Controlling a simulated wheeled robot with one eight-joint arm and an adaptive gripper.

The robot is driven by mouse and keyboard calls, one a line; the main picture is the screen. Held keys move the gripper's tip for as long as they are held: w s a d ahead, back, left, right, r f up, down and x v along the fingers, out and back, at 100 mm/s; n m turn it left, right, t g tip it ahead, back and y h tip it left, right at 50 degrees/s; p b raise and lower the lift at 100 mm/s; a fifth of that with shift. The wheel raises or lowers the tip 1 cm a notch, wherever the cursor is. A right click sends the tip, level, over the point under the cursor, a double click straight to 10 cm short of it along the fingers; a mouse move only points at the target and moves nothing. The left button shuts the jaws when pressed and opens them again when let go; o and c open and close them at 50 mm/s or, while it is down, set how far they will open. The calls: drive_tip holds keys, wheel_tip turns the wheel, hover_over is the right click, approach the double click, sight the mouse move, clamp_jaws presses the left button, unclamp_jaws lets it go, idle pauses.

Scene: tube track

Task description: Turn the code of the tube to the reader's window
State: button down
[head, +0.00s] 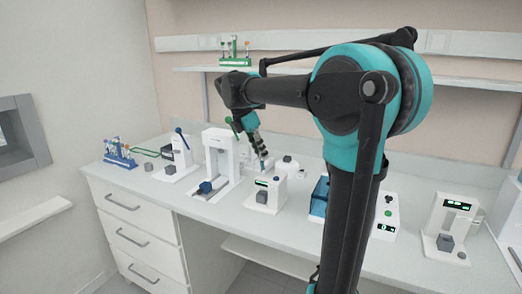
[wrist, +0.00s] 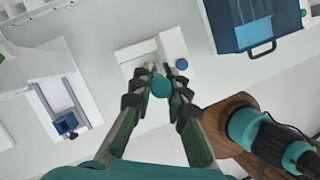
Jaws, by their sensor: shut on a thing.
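My gripper (head: 260,150) is shut on a tube, over the small white station with a green display (head: 265,195). In the wrist view the tube's round teal cap (wrist: 160,87) sits between my fingertips (wrist: 160,80). The tube's body is mostly hidden below the cap, and its code cannot be made out.
A white frame-shaped device (head: 218,150) stands left of the station; a blue bin (head: 319,198) stands right. A tube rack (head: 118,153) is at the far left, and another white device (head: 452,225) at the far right. The bench front edge is close.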

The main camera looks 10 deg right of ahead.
approach(266, 192)
drive_tip(key=shift+x, duration=2.6)
idle(0.5)
drive_tip(key=shift+w, duration=0.1)
drive_tip(key=n+t, duration=0.1)
drive_tip(key=n, duration=0.2)
idle(0.4)
drive_tip(key=shift+f, duration=0.15)
drive_tip(key=c, duration=1.4)
unclamp_jaws()
